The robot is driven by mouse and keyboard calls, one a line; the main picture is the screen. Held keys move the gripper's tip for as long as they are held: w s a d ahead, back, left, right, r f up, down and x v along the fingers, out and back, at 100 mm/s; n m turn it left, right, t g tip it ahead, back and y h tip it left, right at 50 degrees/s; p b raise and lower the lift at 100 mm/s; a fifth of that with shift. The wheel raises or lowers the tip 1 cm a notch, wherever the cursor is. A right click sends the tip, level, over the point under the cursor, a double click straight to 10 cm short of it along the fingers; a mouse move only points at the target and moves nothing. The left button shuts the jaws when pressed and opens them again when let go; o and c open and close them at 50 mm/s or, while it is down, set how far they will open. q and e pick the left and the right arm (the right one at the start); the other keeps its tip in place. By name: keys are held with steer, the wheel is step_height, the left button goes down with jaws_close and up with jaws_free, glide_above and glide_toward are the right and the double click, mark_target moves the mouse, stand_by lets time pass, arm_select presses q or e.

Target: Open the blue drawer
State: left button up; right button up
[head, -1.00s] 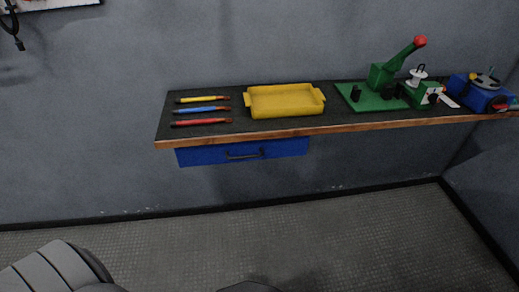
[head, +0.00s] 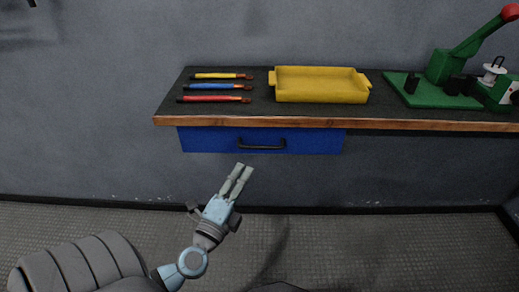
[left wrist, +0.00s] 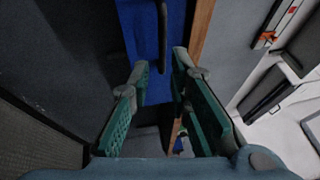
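The blue drawer (head: 315,141) hangs under the left part of the workbench and looks shut. Its black bar handle (head: 262,146) runs sideways across the front. My left gripper (head: 242,170) is below and a little left of the handle in the head view, apart from it, pointing up towards the drawer. In the left wrist view the two green fingers (left wrist: 160,65) are spread with nothing between them. The blue drawer front (left wrist: 148,35) and the dark handle (left wrist: 163,38) show beyond the fingertips. My right gripper is not in view.
The workbench (head: 300,122) has a wooden front edge above the drawer. On it lie red, blue and yellow tools (head: 213,99), a yellow tray (head: 320,85) and a green press (head: 440,90). The floor (head: 370,250) below is clear.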

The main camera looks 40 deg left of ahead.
mark_target(258, 146)
arm_select(q)
steer(key=p+x, duration=0.1)
steer(key=x, duration=0.9)
steer(key=shift+w+a+r+p, duration=0.15)
steer(key=shift+r+p, duration=0.05)
steer(key=shift+p, duration=0.2)
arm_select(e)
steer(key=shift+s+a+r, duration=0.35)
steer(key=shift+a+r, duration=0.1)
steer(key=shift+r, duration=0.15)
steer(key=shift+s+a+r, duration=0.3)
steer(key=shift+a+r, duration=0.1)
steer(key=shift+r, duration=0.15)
arm_select(q)
steer(key=shift+c, duration=0.4)
jaws_close()
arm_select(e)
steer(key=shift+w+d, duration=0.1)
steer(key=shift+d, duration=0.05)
